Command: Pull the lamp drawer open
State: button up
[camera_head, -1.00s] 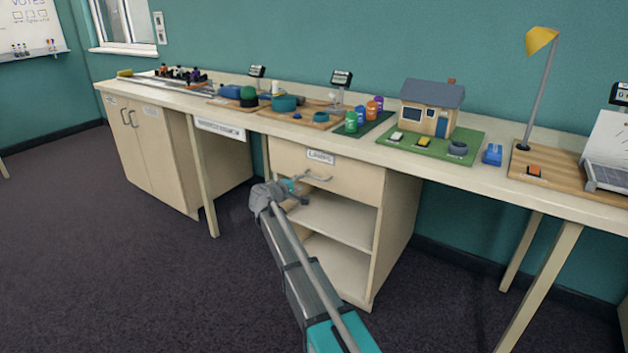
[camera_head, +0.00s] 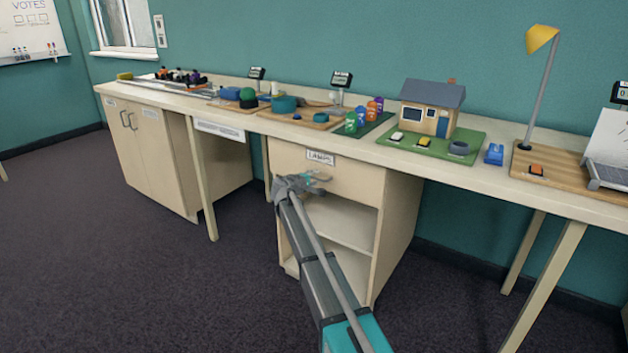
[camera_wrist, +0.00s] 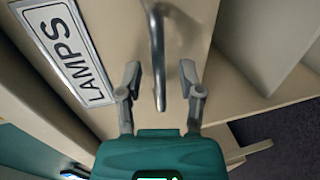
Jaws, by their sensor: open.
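The lamp drawer (camera_head: 345,182) is shut, at the top of a cream cabinet under the bench, with a "LAMPS" label (camera_head: 320,158) on its front. The label also shows at the left of the wrist view (camera_wrist: 66,50). The drawer's grey bar handle (camera_wrist: 157,55) runs between the two open fingers of my gripper (camera_wrist: 160,82) in the wrist view. The fingers stand apart on either side of the handle, with gaps visible. In the head view my gripper (camera_head: 318,182) is in front of the drawer and hides most of the handle.
Open shelves (camera_head: 340,222) lie below the drawer. The bench top (camera_head: 375,155) above carries a model house (camera_head: 430,108), coloured pots and a yellow lamp (camera_head: 541,40). A two-door cupboard (camera_head: 150,160) stands at the left. The floor in front is clear.

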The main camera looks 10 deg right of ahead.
grip_shut()
jog(key=shift+s+d, duration=0.1)
jog(key=shift+s, duration=0.1)
dwell(0.3)
